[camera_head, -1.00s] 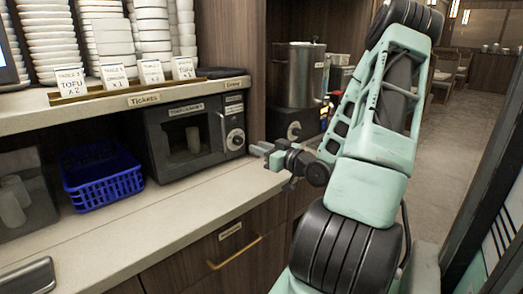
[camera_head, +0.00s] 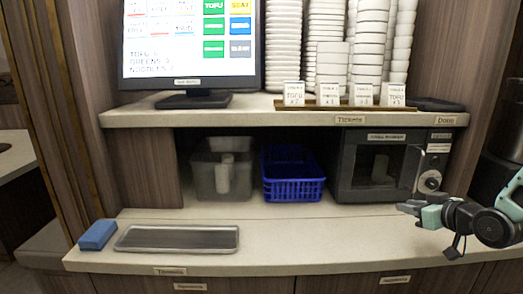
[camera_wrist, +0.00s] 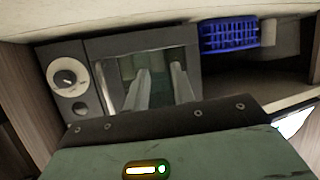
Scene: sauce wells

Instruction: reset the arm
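My gripper (camera_head: 408,208) is at the right edge of the head view, above the counter and in front of the microwave (camera_head: 372,165). Its fingers point left. In the wrist view its two fingers (camera_wrist: 161,80) stand apart with a gap and nothing between them, so it is open and empty. Behind them is the microwave's door, with its dial (camera_wrist: 66,77) at the left. Only the end of my arm shows in the head view; the rest is out of frame.
The counter (camera_head: 330,240) is mostly clear. On it are a grey tray (camera_head: 178,238), a blue sponge (camera_head: 97,235), a grey bin (camera_head: 221,170) and a blue basket (camera_head: 292,178). Above, a shelf (camera_head: 290,116) bears a monitor (camera_head: 188,45), ticket cards and stacked white dishes (camera_head: 325,50).

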